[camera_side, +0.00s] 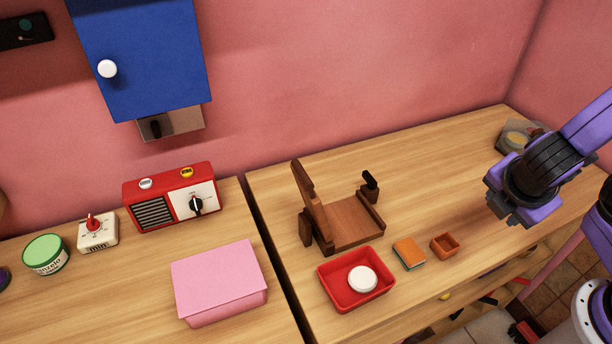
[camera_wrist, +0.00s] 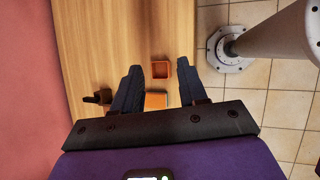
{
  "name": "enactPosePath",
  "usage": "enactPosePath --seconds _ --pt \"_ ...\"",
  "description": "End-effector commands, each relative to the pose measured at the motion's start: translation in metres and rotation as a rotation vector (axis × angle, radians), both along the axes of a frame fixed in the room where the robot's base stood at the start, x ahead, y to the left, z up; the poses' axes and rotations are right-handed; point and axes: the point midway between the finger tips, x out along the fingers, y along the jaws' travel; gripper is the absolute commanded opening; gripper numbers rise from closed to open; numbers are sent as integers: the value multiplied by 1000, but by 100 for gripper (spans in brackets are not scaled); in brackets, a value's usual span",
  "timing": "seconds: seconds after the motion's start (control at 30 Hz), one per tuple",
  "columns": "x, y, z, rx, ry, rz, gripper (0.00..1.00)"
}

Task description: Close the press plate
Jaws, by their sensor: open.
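The press is a brown wooden device on the right counter in the side view. Its press plate (camera_side: 310,203) stands raised, nearly upright, at the left end of the flat wooden base (camera_side: 352,222). A black knob or latch (camera_side: 370,181) stands at the base's far right edge. My gripper (camera_side: 512,222) hangs above the counter well to the right of the press, apart from it. In the wrist view my gripper (camera_wrist: 155,85) has its two dark fingers spread with nothing held between them.
A red tray (camera_side: 325,282) holding a white round item (camera_side: 362,279) sits in front of the press. A sponge (camera_side: 409,253) and a small orange box (camera_side: 444,245), also in the wrist view (camera_wrist: 161,69), lie between press and gripper. The counter behind them is clear.

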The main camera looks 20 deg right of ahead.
Motion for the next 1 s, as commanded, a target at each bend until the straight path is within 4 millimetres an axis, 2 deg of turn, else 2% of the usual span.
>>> enactPosePath --seconds 0.1,0.27,0.4,0.53,0.7,0.83,1.0 --pt "23 25 -1 -183 -68 188 42" --pt "48 71 3 -412 -182 437 42" --pt "58 123 6 -596 -301 652 42" --pt "56 178 7 -751 -427 848 42" --pt "40 241 4 -895 -578 1053 42" --pt "27 269 1 -951 -652 1143 42" --pt "26 279 0 -971 -681 1176 42"
